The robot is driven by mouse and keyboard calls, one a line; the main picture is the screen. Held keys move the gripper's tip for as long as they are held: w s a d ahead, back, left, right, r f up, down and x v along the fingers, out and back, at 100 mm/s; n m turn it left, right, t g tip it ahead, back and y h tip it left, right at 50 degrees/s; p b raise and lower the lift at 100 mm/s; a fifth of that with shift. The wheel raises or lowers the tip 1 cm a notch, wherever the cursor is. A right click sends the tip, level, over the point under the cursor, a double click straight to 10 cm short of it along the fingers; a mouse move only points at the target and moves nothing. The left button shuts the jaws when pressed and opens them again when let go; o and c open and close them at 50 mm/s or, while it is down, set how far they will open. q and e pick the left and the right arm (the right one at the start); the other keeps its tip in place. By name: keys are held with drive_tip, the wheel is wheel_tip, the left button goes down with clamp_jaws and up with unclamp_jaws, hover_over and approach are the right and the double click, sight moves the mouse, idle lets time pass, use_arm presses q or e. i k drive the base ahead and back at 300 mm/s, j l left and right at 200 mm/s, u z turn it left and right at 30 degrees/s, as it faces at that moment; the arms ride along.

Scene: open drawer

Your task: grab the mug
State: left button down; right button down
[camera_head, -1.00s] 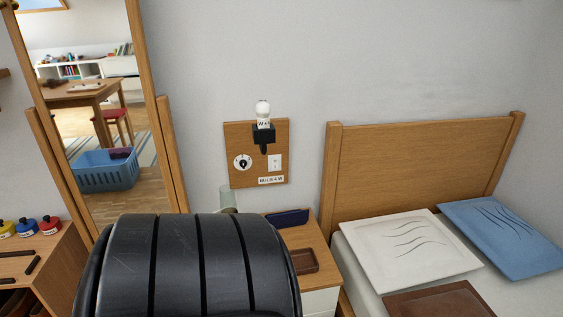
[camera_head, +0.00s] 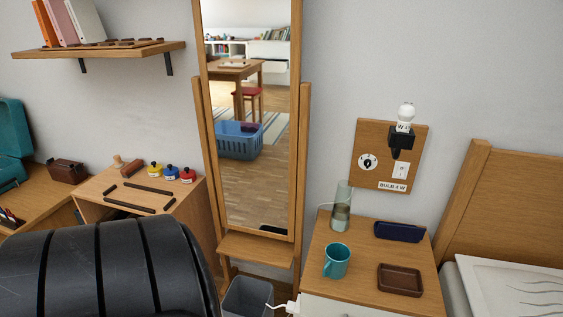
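A teal mug (camera_head: 337,261) stands upright on the wooden top of the nightstand (camera_head: 365,259), near its front left. Its handle points to the left. Nothing covers the mug. A large black ribbed part of my own body fills the lower left of the view. Neither of my grippers shows in the head view.
Beside the mug are a glass vase (camera_head: 341,207), a dark blue case (camera_head: 399,232) and a brown tray (camera_head: 401,280). A grey bin (camera_head: 248,300) stands left of the nightstand, below a tall mirror (camera_head: 250,130). A bed (camera_head: 505,290) is at right.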

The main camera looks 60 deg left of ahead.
sight(337, 256)
drive_tip(key=u, duration=1.4)
